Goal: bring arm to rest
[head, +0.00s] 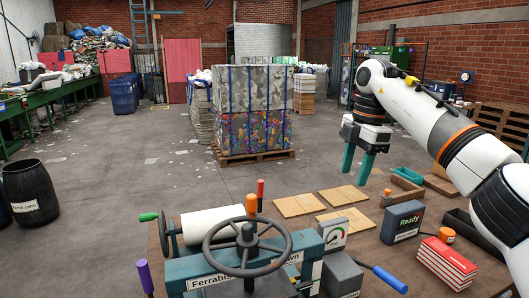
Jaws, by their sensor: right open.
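My right arm comes in from the right side of the head view. Its right gripper (358,164) has teal fingers pointing down, apart and with nothing between them. It hangs in the air over the far edge of the wooden table. My left arm and gripper do not show.
A teal press with a dark handwheel (247,246) fills the near left of the table. Strapped bales (254,90) stand on a pallet beyond.

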